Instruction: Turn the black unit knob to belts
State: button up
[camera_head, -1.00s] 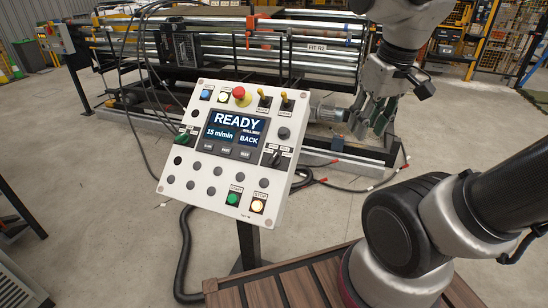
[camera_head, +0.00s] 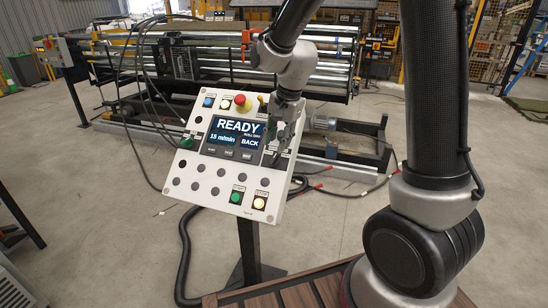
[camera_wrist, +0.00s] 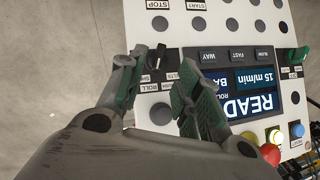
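The black unit knob (camera_wrist: 158,56) sits on the white control panel (camera_wrist: 215,14), beside small labels reading ROLL and BELTS, upside down in the wrist view. Its bar looks nearly upright there; its exact setting is hard to tell. My gripper (camera_wrist: 158,64) is open, with a green-padded finger on either side of the knob in the picture. Contact cannot be told, and nothing is gripped visibly.
The display (camera_head: 236,133) reads READY, 15 m/min and BACK. A red mushroom button (camera_head: 242,102), a green start button (camera_head: 236,197) and a lit stop button (camera_head: 259,202) are on the panel. A roller machine stands behind.

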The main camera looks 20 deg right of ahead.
aim_at(273, 158)
jog(key=x, duration=0.6)
jog(key=shift+f, duration=0.35)
jog(key=shift+c, duration=0.2)
jog(key=c, duration=0.6)
